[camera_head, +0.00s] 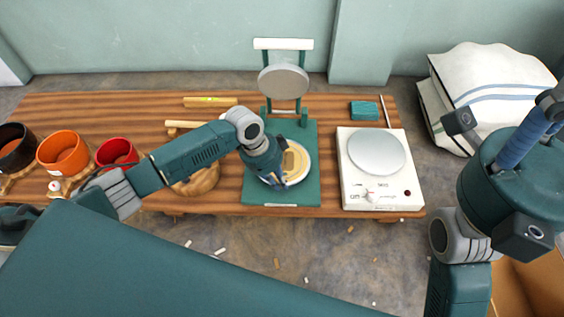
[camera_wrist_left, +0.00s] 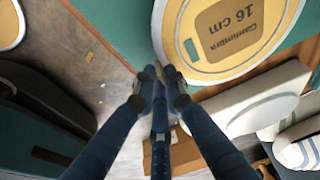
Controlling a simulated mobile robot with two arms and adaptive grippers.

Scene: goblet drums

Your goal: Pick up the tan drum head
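The tan drum head (camera_head: 295,160) is a flat disc with a pale rim, lying on a green board on the table in the head view. In the left wrist view the drum head (camera_wrist_left: 235,30) fills the top, with "16 cm" printed on a darker tan label. My left gripper (camera_head: 280,184) is at its front edge. In the wrist view the left fingertips (camera_wrist_left: 161,76) are close together with the rim at them, and they look shut on it; the exact contact is partly hidden.
The green board (camera_head: 254,190) has a stand with a grey disc (camera_head: 284,81). A white scale (camera_head: 360,190) is close on the right. Red, orange (camera_head: 62,152) and dark pots stand at the left. A striped white sack (camera_head: 485,75) is beyond the table's right end.

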